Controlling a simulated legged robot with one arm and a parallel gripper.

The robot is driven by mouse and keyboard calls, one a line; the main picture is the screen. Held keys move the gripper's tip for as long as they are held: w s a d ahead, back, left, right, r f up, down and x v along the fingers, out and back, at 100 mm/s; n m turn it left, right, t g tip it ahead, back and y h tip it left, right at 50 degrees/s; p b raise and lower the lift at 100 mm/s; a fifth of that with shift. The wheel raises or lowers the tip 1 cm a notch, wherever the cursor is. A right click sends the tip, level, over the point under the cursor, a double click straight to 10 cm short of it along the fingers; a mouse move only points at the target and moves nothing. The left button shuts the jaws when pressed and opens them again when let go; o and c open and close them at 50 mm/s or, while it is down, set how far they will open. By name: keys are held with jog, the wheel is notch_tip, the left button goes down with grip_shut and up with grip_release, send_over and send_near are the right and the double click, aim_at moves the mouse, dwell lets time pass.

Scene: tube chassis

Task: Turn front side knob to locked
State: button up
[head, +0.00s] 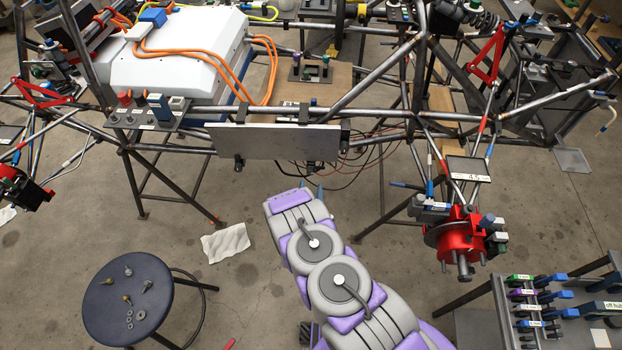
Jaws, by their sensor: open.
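A grey flat side panel (262,142) hangs on the chassis tubes near the middle of the head view. A small black knob-like part (239,163) is at its lower left. Another dark part (313,166) is at its lower right edge, just above my gripper. I cannot tell which is the front side knob, or read any locked mark. My gripper (312,190) is at the far end of my grey and purple arm, just below the panel. Its thin fingers are apart with nothing seen between them. My wrist hides part of the fingers.
Steel chassis tubes (375,72) run above and beside the panel. Loose cables (365,155) hang at its right. A red hub (461,235) sticks out at the right. A round stool (128,295) with small hardware stands at lower left. The floor left of my arm is mostly clear.

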aim_at(310, 173)
jog(key=w, duration=0.5)
jog(key=shift+a+f+b, duration=0.1)
jog(key=shift+a+b, duration=0.3)
jog(key=shift+w+d, duration=0.15)
jog(key=shift+w, duration=0.1)
jog(key=shift+c, duration=0.2)
jog(key=c, duration=1)
